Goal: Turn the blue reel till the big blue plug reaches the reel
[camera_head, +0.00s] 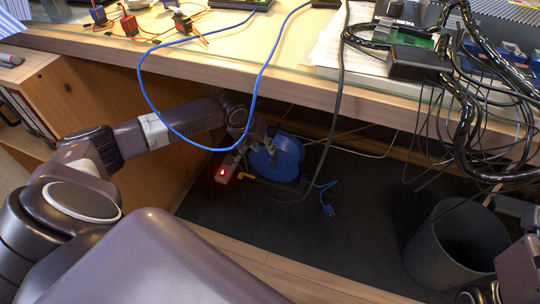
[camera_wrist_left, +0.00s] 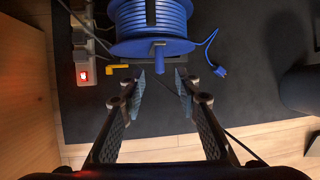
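The blue reel (camera_head: 287,160) stands on the dark mat under the desk, with blue cable wound on it. In the left wrist view the reel (camera_wrist_left: 150,45) is at the top, and a blue handle peg (camera_wrist_left: 159,52) sticks out from its flange. The big blue plug (camera_head: 328,209) lies on the mat right of the reel, on a short loose cable; it also shows in the left wrist view (camera_wrist_left: 221,71). My left gripper (camera_wrist_left: 160,84) is open and empty, its fingertips just short of the peg. Parts of my right arm show at the lower right; its fingers are unclear.
A power strip (camera_head: 227,168) with a lit red switch stands left of the reel, beside a yellow piece (camera_wrist_left: 118,67). A blue cable loop (camera_head: 258,85) hangs from the desk (camera_head: 300,62) above. A dark bin (camera_head: 432,257) stands at the right. The mat between is mostly clear.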

